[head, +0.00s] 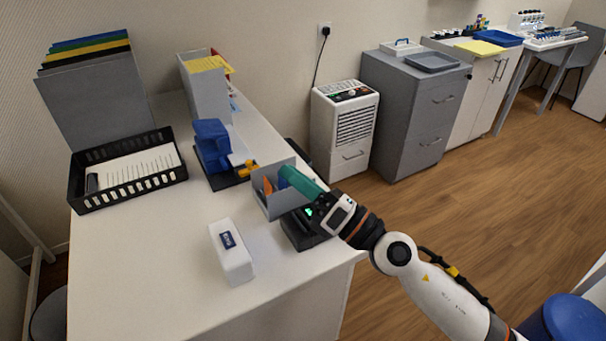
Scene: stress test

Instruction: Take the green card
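A small grey open box (271,206) stands near the right edge of the white desk, with an orange piece (268,186) and a blue piece in it. A long teal-green piece (300,183) reaches from the box's top to the front of my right gripper (320,205). I cannot tell whether it is the green card, or whether the gripper holds it. The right arm comes in from the lower right. Its fingers are too small and covered to read. My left gripper is not in view.
A dark device (300,234) sits beside the box. A white case (231,252), a blue device (212,146), a black basket (128,191) with paper and grey file holders stand on the white desk (160,270). The desk's front left is clear.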

